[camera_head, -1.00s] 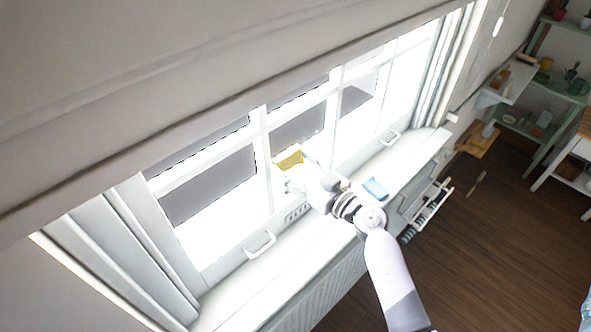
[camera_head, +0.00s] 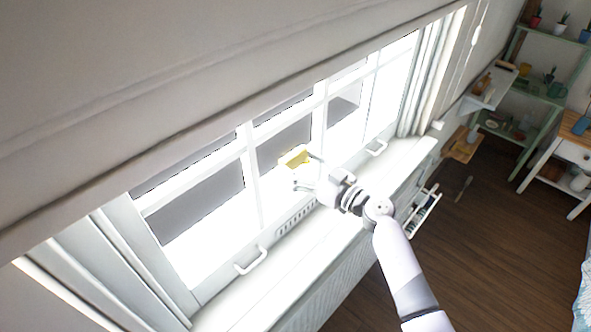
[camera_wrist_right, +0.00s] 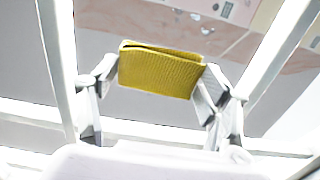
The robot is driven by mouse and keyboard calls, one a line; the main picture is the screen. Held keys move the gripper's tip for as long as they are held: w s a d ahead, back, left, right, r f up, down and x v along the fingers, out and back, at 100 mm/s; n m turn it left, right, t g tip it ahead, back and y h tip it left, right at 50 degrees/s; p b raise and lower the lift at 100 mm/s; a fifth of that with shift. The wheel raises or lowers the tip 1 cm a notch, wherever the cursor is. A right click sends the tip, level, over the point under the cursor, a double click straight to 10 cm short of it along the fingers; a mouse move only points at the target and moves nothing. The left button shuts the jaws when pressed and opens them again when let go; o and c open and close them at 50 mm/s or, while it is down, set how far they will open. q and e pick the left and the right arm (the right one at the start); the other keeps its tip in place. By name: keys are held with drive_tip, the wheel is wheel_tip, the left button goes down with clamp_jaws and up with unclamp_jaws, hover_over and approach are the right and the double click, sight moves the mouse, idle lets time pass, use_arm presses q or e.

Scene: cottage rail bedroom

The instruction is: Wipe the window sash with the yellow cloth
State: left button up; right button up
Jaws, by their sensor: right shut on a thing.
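The yellow cloth (camera_head: 295,157) is folded and held in my right gripper (camera_head: 303,171), up close to the panes of the window sash (camera_head: 253,172). In the right wrist view the cloth (camera_wrist_right: 160,72) sits between the two fingers of my right gripper (camera_wrist_right: 160,88), which is shut on it. Glass lies behind the cloth, with a few drop-like spots (camera_wrist_right: 207,30) above it. I cannot tell whether the cloth touches the glass. My left gripper is not in view.
The white sill (camera_head: 285,262) runs below the window, with sash handles (camera_head: 251,261) and a vent grille (camera_head: 296,217) near the frame. A wooden board (camera_head: 462,146), a rack (camera_head: 424,207) and green shelves (camera_head: 520,120) stand to the right.

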drive_tip(key=w+d, duration=0.4)
idle(0.6)
drive_tip(key=shift+s, duration=0.1)
drive_tip(key=shift+v, duration=2.95)
drive_tip(key=v, duration=0.3)
